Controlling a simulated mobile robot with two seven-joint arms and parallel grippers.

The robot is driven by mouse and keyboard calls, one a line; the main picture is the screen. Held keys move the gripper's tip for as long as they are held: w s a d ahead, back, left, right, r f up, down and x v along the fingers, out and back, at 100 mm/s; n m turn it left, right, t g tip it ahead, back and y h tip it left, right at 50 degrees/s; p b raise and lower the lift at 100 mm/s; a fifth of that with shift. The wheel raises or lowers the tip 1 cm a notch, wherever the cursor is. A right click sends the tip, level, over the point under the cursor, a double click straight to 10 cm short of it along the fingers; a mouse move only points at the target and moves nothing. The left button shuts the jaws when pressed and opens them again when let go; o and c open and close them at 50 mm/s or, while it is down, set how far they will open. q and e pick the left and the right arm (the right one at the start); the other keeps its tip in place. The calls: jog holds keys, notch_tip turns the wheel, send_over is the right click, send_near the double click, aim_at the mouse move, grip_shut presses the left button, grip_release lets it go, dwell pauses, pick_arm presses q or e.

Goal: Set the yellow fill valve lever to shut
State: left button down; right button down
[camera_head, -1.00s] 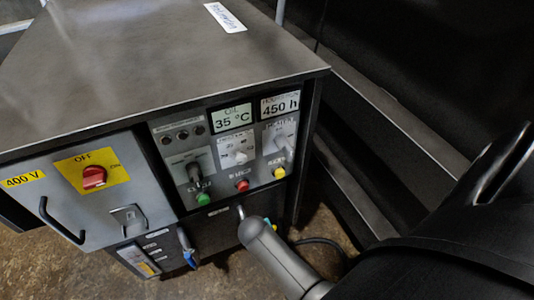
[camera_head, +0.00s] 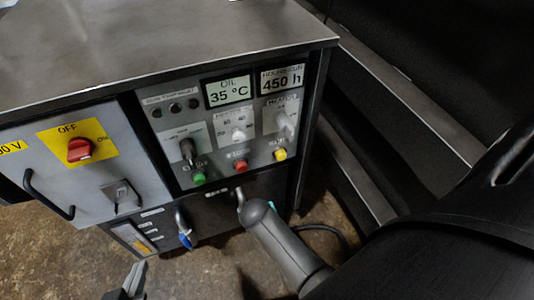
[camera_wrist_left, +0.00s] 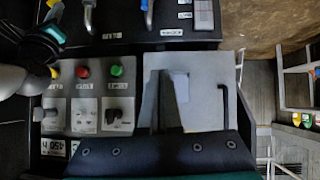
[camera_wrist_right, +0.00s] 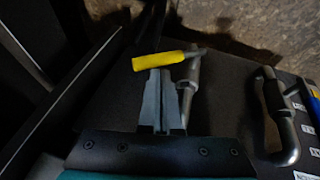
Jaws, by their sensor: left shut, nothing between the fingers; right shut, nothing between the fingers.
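The yellow fill valve lever (camera_wrist_right: 160,60) shows in the right wrist view. Its handle lies crosswise in that picture, on a metal pipe stub (camera_wrist_right: 187,85). My right gripper (camera_wrist_right: 163,74) is shut and empty, its fingertips right by the handle; I cannot tell whether they touch. In the head view my right arm hides the lever. My left gripper (camera_head: 132,278) is shut and empty, low in front of the cabinet; its fingers (camera_wrist_left: 172,78) also show in the left wrist view.
A blue-handled valve (camera_head: 185,237) hangs left of my right arm on the cabinet's black lower panel. Above are the control panel (camera_head: 210,135) with knobs and buttons, and the red main switch (camera_head: 80,150). A loop handle (camera_head: 48,195) sticks out at left. Dark rails (camera_head: 405,90) run at right.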

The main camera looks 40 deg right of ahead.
pick_arm(q)
jog(key=shift+w+d+r+t+h+b, duration=0.2)
jog(key=shift+d+t, duration=0.25)
jog(key=shift+d, duration=0.25)
jog(key=shift+w+d+r+t+h+b, duration=0.1)
jog(key=shift+d+t+h+b, duration=0.1)
jog(key=shift+d+t, duration=0.4)
pick_arm(e)
jog(key=shift+d+f, duration=0.25)
jog(key=shift+f, duration=0.15)
pick_arm(q)
jog(key=shift+g, duration=0.25)
